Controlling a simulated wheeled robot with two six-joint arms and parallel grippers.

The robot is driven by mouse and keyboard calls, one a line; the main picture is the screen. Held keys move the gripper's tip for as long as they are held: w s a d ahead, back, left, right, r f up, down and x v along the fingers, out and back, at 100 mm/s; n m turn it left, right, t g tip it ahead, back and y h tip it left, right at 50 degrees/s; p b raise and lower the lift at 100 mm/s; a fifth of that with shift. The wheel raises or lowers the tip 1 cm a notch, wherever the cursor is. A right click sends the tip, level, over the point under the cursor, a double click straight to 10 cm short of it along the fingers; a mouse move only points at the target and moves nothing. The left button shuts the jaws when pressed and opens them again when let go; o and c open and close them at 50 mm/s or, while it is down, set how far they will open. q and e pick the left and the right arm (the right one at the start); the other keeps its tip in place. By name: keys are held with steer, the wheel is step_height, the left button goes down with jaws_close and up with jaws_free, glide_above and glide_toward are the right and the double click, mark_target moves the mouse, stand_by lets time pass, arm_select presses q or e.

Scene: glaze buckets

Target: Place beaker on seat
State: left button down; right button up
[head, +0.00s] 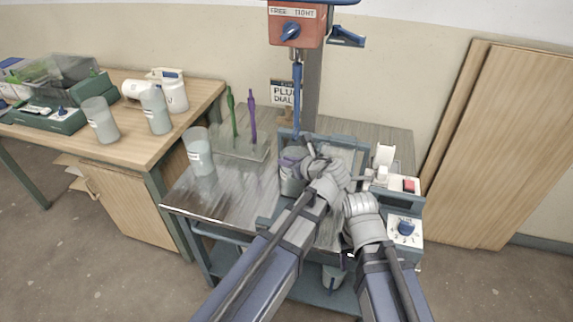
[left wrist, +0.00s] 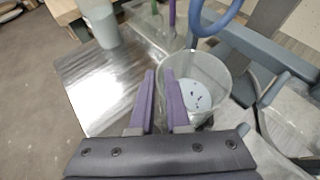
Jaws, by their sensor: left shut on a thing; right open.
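A clear beaker (head: 291,183) with pale grey contents stands upright in the left part of the blue-grey frame (head: 346,142) below the mixer. The left wrist view shows dark specks in the beaker (left wrist: 203,92). My left gripper (head: 293,157) is shut on the beaker at its rim; its purple fingers (left wrist: 160,88) overlap the near left wall. I cannot tell whether the beaker's base touches anything. The seat is not clearly seen; my left wrist covers the middle of the frame. My right gripper (head: 358,205) is by the frame's right side, its fingertips hidden.
The orange mixer head (head: 296,27) hangs above with a blue stirrer (head: 297,95). Another beaker (head: 200,152) and a holder with green and purple tools (head: 242,145) stand left. Two beakers are on the wooden bench (head: 150,150). A dial box (head: 405,229) is right.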

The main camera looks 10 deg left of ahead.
arm_select(q)
steer(key=c, duration=0.9)
jaws_free()
steer(key=shift+r, duration=0.2)
arm_select(e)
steer(key=shift+r, duration=0.15)
